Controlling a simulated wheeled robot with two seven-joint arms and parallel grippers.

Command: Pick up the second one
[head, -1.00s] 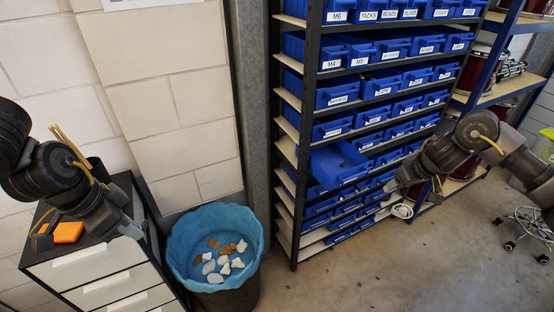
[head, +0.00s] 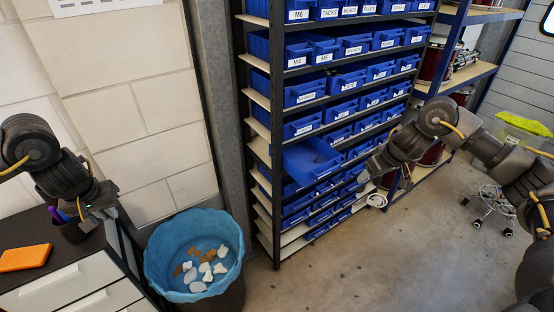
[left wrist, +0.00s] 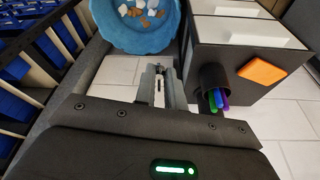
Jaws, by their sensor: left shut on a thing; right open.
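My left gripper (head: 104,214) is over the right side of the drawer cabinet, next to the dark pen cup (head: 78,228). In the left wrist view its fingers (left wrist: 159,76) are close together on something small and greyish that I cannot identify. The cup (left wrist: 213,78) stands just beside the fingers, with green, blue and purple pens in it. My right gripper (head: 366,178) is open beside the pulled-out blue bin (head: 312,160) on the rack; its fingertips are small in view. Which thing "the second one" is, I cannot tell.
An orange box (head: 25,257) lies on the cabinet top (head: 30,225). A blue-lined waste bin (head: 165,245) with white and brown scraps stands between cabinet and rack. The rack (head: 262,130) holds rows of labelled blue bins. A wheeled stool base (head: 490,205) stands at right; the middle floor is clear.

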